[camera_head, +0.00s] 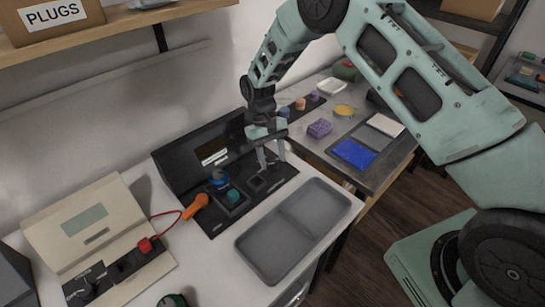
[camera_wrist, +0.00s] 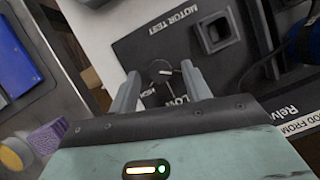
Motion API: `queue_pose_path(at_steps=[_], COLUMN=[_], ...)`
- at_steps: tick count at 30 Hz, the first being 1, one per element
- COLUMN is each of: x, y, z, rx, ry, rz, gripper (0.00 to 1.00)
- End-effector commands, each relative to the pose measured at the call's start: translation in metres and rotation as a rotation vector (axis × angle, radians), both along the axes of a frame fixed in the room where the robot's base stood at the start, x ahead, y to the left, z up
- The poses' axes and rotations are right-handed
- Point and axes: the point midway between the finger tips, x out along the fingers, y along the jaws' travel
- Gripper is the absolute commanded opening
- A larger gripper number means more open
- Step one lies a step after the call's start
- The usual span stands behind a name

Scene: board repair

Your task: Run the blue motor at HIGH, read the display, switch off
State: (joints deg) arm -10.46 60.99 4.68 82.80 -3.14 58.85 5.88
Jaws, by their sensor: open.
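The black motor test panel (camera_head: 208,228) lies on the white bench, with an upright back part holding a pale display strip (camera_head: 213,156). Its reading is too small to make out. A blue round part (camera_head: 219,178), likely the blue motor, sits on the panel beside a teal part (camera_head: 233,196); a dark blue part also shows at the right edge of the wrist view (camera_wrist: 302,42). My gripper (camera_head: 272,164) is open, pointing down over the panel's right end. In the wrist view, a round knob (camera_wrist: 161,71) with a white mark lies between its fingertips; LOW is printed beside it. Contact cannot be told.
An empty square socket (camera_wrist: 216,32) stands near the knob. A grey two-part tray (camera_head: 267,248) lies in front of the panel. Another table (camera_head: 376,183) stands behind right.

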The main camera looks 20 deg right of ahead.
Motion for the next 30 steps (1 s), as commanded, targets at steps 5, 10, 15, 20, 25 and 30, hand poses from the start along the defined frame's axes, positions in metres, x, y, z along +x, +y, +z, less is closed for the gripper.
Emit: queue_pose_path(at_steps=[5,10,15,20,25,30], x=[0.011,0.025,0.036,0.043,0.044,0.044], y=[0.002,0.004,0.006,0.007,0.008,0.008], z=[0.023,0.057,0.086,0.102,0.108,0.108], rx=[0.002,0.001,0.001,0.001,0.001,0.001], ry=[-0.005,-0.006,-0.005,-0.003,-0.001,-0.001], rz=[0.0,0.0,0.001,0.001,0.001,0.001], gripper=[0.48,0.48,0.48,0.48,0.48,0.48])
